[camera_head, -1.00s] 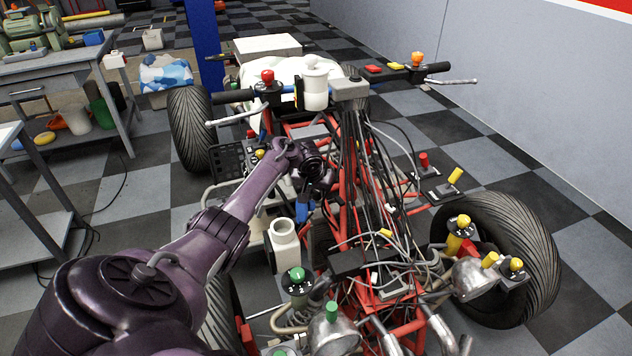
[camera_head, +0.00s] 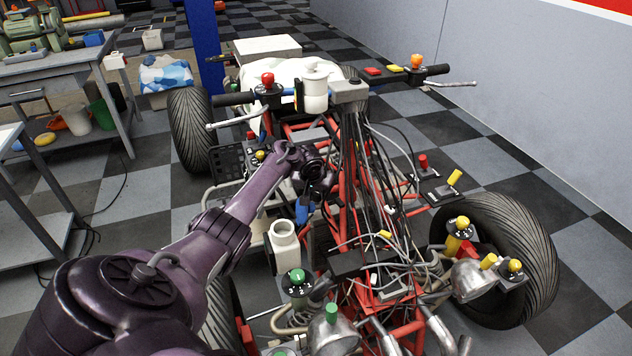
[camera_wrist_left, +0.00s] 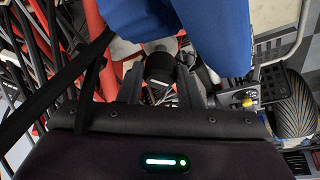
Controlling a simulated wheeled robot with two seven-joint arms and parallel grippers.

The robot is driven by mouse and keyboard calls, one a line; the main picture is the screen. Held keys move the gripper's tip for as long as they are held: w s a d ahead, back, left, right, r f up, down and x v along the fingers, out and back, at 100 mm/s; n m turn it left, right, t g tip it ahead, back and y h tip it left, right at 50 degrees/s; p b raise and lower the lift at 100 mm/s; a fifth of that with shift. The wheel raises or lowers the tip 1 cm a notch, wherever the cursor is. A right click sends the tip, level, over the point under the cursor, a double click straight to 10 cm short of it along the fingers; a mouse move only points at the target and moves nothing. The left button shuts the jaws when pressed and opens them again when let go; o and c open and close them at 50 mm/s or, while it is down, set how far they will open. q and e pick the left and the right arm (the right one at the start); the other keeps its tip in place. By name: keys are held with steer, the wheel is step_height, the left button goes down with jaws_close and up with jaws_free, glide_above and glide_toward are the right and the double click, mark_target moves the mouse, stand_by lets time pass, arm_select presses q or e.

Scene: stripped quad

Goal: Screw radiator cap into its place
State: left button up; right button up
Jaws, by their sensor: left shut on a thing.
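My left arm reaches in from the left over the stripped quad (camera_head: 345,265) in the head view. Its gripper (camera_head: 313,196) is down among the red frame tubes and cables, and its fingertips are hard to make out there. In the left wrist view the dark fingers of the left gripper (camera_wrist_left: 160,88) are shut on a small round black thing, which looks like the radiator cap (camera_wrist_left: 160,68). A pale part shows just beyond it, partly hidden. I cannot tell whether the cap touches its neck. My right gripper is not in view.
A blue part (camera_wrist_left: 210,30) is close above the fingers in the wrist view. Black cables (camera_head: 358,150) and red tubes crowd the gripper's right side. A white open-necked container (camera_head: 284,240) stands in front. A workbench (camera_head: 60,75) is at the left.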

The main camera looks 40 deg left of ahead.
arm_select(q)
steer(key=shift+p, duration=0.4)
steer(key=shift+p, duration=0.3)
stand_by(0.5)
steer(key=shift+c, duration=0.5)
steer(key=shift+f+b, duration=0.6)
steer(key=shift+f, duration=0.25)
steer(key=o, duration=1.1)
